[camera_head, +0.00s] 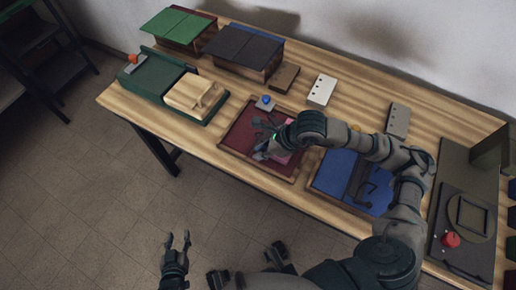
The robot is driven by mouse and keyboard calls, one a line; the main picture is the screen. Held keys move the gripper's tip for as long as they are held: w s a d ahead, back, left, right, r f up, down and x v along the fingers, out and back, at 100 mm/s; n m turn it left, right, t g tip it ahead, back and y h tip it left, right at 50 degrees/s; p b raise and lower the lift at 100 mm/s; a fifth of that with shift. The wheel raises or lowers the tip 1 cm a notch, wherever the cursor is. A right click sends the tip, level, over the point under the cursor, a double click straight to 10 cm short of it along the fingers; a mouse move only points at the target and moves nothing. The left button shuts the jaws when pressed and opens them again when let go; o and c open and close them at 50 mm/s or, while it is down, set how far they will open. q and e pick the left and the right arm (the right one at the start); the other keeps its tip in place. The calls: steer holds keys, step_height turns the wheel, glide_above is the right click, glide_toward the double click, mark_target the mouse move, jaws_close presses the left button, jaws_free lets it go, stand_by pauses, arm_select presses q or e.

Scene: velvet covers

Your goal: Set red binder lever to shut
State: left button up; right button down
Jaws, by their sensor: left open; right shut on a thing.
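The red binder (241,132) lies open in a wooden-edged tray near the front middle of the table. A pink piece (292,158) shows on its right part. My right gripper (264,146) is over the middle of the binder, reaching in from the right, and is shut on a part there. That part looks to be the binder's lever, but the gripper and forearm mostly hide it, so its angle cannot be told. My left gripper (178,242) is open and empty, low in front of the table, over the floor.
A blue binder (335,172) with a dark lever lies to the right. A green base with a wooden block (194,92) is at left. Green and dark covered boxes (243,47) stand at the back. A grey panel with a red knob (450,240) is at far right.

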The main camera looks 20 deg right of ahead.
steer(key=shift+s+d+f+t+y+b, duration=0.15)
steer(key=shift+f+t+y+b, duration=0.25)
steer(key=shift+b, duration=0.6)
steer(key=shift+s+r+t+b, duration=0.1)
steer(key=shift+t+b, duration=0.3)
steer(key=shift+b, duration=0.2)
arm_select(q)
steer(key=w+d+r+t+h, duration=0.2)
steer(key=w+r+t, duration=0.2)
steer(key=r+t, duration=0.3)
steer(key=shift+d+r, duration=0.2)
steer(key=shift+r, duration=0.75)
arm_select(e)
steer(key=shift+r, duration=0.15)
arm_select(q)
steer(key=shift+w, duration=0.15)
arm_select(e)
steer(key=c, duration=1.1)
jaws_free()
steer(key=shift+d, duration=0.1)
steer(key=shift+o, duration=0.2)
steer(key=v, duration=1)
steer(key=shift+d, duration=0.5)
steer(key=shift+s+d+r, duration=0.25)
steer(key=shift+s+r, duration=0.1)
steer(key=shift+r, duration=0.2)
